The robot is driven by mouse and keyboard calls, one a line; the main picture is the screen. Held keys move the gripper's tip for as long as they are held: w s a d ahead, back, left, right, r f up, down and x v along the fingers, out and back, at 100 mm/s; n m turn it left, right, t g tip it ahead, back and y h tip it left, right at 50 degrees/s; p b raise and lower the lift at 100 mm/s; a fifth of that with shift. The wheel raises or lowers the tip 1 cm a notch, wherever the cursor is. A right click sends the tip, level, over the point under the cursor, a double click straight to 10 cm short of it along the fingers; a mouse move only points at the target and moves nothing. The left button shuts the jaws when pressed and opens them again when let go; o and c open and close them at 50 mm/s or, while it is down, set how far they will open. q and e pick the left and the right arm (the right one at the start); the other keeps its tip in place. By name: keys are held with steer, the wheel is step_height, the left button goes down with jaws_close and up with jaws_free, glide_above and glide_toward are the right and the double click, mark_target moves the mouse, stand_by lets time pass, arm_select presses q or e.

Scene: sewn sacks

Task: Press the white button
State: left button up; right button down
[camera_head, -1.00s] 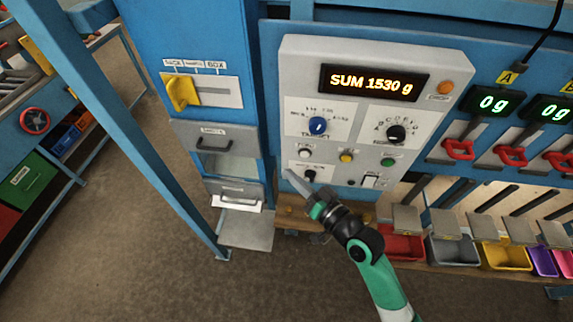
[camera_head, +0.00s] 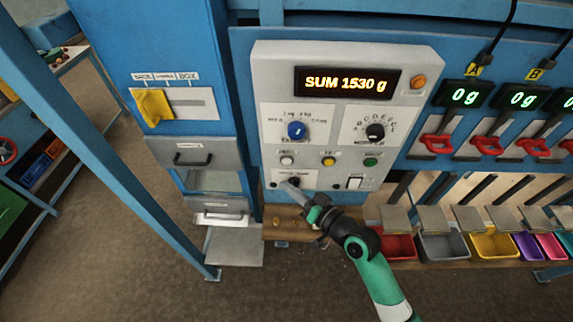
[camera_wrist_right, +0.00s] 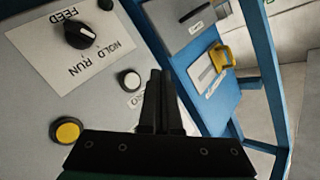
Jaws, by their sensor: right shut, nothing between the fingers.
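The white button (camera_head: 287,160) is a small round cap on the grey control panel (camera_head: 410,110), left of a yellow and a green button. In the right wrist view the white button (camera_wrist_right: 131,80) lies just left of my fingertips, beside a partly hidden label. My right gripper (camera_head: 285,186) is shut and empty, its tips just below the white button in the head view. The right wrist view shows its two dark fingers (camera_wrist_right: 161,75) together, apart from the button in the picture; the depth gap is unclear. My left gripper is not in view.
A yellow button (camera_head: 329,161), green button (camera_head: 370,162) and black knob (camera_wrist_right: 78,35) sit near the white one. A display (camera_head: 348,82) reads SUM 1530 g. A blue cabinet with a yellow lever (camera_head: 154,107) stands left. Coloured bins (camera_head: 494,245) sit lower right.

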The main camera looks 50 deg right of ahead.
mark_target(282, 162)
steer(key=shift+w+d+b, duration=1.15)
steer(key=shift+w+d, duration=0.7)
steer(key=shift+d, duration=0.2)
steer(key=shift+w+d+f, duration=0.1)
stand_by(0.4)
steer(key=shift+w+d, duration=0.2)
steer(key=shift+w+d+b, duration=0.25)
steer(key=shift+d+b, duration=0.05)
steer(key=shift+b, duration=0.2)
stand_by(0.6)
stand_by(0.3)
steer(key=shift+s+a+p, duration=0.55)
steer(key=shift+a, duration=0.05)
